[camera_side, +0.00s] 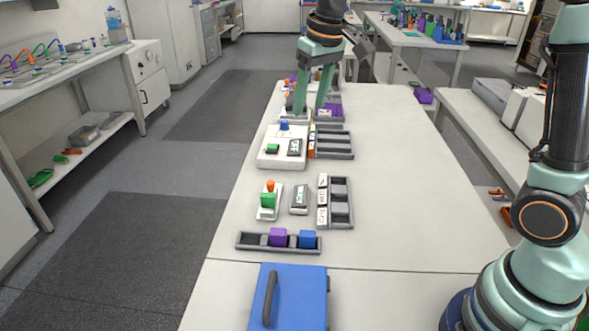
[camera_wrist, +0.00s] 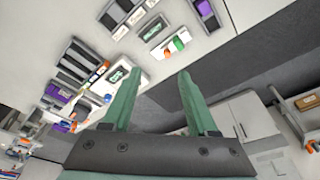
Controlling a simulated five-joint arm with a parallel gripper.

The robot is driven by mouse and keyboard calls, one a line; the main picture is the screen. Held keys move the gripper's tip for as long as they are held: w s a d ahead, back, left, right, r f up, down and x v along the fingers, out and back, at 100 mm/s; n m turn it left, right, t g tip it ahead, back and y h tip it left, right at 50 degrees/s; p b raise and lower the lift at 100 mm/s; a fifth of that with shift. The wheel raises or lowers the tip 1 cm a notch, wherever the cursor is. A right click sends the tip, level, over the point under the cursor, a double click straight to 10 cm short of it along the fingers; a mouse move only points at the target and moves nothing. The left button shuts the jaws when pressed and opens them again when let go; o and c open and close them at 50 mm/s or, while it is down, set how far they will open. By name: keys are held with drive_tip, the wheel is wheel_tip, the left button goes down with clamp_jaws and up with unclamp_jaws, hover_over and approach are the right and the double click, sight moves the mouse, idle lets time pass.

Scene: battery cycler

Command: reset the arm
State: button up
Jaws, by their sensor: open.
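My gripper (camera_side: 313,92) is at the far part of the long white table (camera_side: 400,180) in the side view, its two green fingers pointing down above the stations there. In the wrist view my gripper (camera_wrist: 155,98) shows its two green fingers spread apart with nothing between them. I cannot tell in the side view how far the fingertips are above the devices. The rest of my arm stands at the right of the side view.
A white device with a green button (camera_side: 272,149), a small unit with a green block (camera_side: 267,200), and dark-slotted trays (camera_side: 341,203) stand along the table's left. A tray (camera_side: 252,241) holds purple and blue blocks. A blue case (camera_side: 300,300) lies in front. The table's right side is clear.

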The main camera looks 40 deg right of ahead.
drive_tip(key=s+d+f+t, duration=0.2)
drive_tip(key=s+f+t, duration=0.1)
drive_tip(key=s, duration=1.3)
drive_tip(key=shift+s+d, duration=0.15)
drive_tip(key=shift+s, duration=0.25)
